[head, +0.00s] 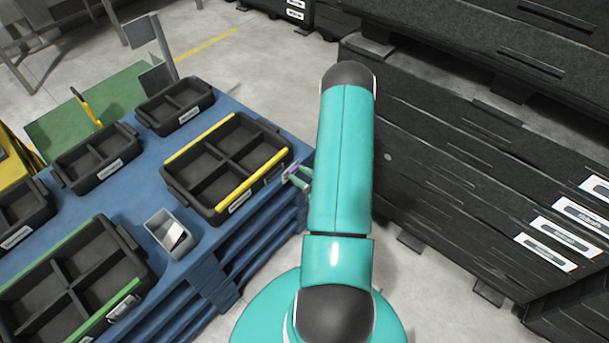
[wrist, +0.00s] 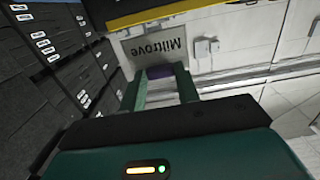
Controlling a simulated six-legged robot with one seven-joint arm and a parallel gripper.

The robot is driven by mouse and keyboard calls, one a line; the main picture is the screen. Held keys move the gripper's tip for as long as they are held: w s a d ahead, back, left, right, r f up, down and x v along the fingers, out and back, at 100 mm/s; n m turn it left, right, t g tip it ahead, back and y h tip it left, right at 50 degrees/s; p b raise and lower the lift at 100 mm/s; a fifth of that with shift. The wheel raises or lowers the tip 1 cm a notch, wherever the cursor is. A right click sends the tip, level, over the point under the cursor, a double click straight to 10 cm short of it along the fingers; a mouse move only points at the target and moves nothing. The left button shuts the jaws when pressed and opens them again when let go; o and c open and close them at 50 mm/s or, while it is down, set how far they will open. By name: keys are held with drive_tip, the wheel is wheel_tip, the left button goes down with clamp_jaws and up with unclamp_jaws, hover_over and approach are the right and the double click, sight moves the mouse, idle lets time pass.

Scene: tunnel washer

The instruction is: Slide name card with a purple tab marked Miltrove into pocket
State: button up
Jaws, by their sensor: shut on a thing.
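The name card (wrist: 155,47) is pale with dark lettering reading Miltrove, and its purple tab (wrist: 160,72) sits between my fingertips. My gripper (wrist: 159,85) is shut on the tab, with the card extending beyond the fingers. In the head view, my gripper (head: 301,178) and the purple tab (head: 291,170) show just left of my arm, near the right end of the yellow-edged crate (head: 183,196). In the wrist view the card lies close below the yellow strip (wrist: 160,12); I cannot tell whether they touch. I cannot clearly make out a pocket.
The crate stands on a blue bench (head: 190,250) with other dark bins and a small grey box (head: 169,232). A green-edged crate (head: 75,280) is at lower left. Stacked dark containers (head: 470,150) stand to the right. Grey floor shows between them and the bench.

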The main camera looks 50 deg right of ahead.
drive_tip(key=shift+w+d+f, duration=0.1)
drive_tip(key=shift+w+f, duration=0.85)
drive_tip(key=shift+w, duration=0.55)
drive_tip(key=shift+w+f, duration=0.95)
drive_tip(key=shift+w, duration=0.5)
drive_tip(key=shift+w+d+f, duration=0.1)
drive_tip(key=shift+w+f, duration=0.85)
drive_tip(key=shift+w, duration=0.55)
drive_tip(key=shift+f, duration=0.15)
drive_tip(key=shift+f, duration=0.3)
drive_tip(key=shift+f, duration=0.45)
idle(0.6)
drive_tip(key=o, duration=1)
drive_tip(key=shift+o, duration=0.2)
